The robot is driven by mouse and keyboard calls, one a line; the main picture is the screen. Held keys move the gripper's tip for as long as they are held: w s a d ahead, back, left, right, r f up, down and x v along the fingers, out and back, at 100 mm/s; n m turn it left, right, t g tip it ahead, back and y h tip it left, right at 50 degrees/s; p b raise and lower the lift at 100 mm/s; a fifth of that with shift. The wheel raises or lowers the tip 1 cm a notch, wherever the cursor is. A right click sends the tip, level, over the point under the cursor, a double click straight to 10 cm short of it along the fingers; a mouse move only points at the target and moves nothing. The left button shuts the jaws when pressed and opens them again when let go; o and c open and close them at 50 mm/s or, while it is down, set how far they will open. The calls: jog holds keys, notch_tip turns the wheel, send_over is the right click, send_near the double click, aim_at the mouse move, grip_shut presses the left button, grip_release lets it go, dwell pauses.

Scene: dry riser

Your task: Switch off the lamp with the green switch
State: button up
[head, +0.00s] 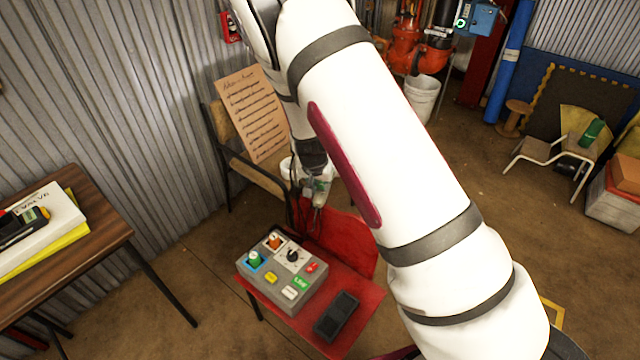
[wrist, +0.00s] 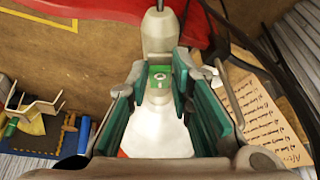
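In the wrist view, a lamp has a pale grey neck, a green switch (wrist: 159,77) with a small round centre, and a white flared part (wrist: 157,130) below it. My gripper (wrist: 158,68) is open; its green-padded fingers stand on either side of the lamp's neck and switch, with small gaps visible. I cannot tell how far the fingertips are from the switch in depth. In the head view, my gripper (head: 312,196) is beyond the control box, near the red chair, partly hidden by my arm. A small white and green part, likely the lamp, shows beside it (head: 321,184).
A grey control box (head: 262,279) with several coloured buttons and knobs sits on a red surface (head: 366,290) beside a dark object (head: 337,315). A handwritten sheet (head: 254,113) stands behind. A wooden table (head: 98,232) is at left.

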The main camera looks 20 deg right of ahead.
grip_shut()
jog(key=shift+s+a+f+t+h+p, duration=0.2)
jog(key=shift+s+f+t+h+p, duration=0.15)
jog(key=shift+t, duration=0.25)
jog(key=shift+s+f+t+h, duration=0.15)
jog(key=shift+t+h, duration=0.25)
jog(key=shift+t, duration=0.25)
jog(key=shift+s+f+t+h, duration=0.15)
jog(key=shift+t+h, duration=0.2)
jog(key=shift+t, duration=0.3)
jog(key=shift+w, duration=0.1)
jog(key=o, duration=0.7)
grip_release()
jog(key=shift+f, duration=0.1)
jog(key=shift+w, duration=0.1)
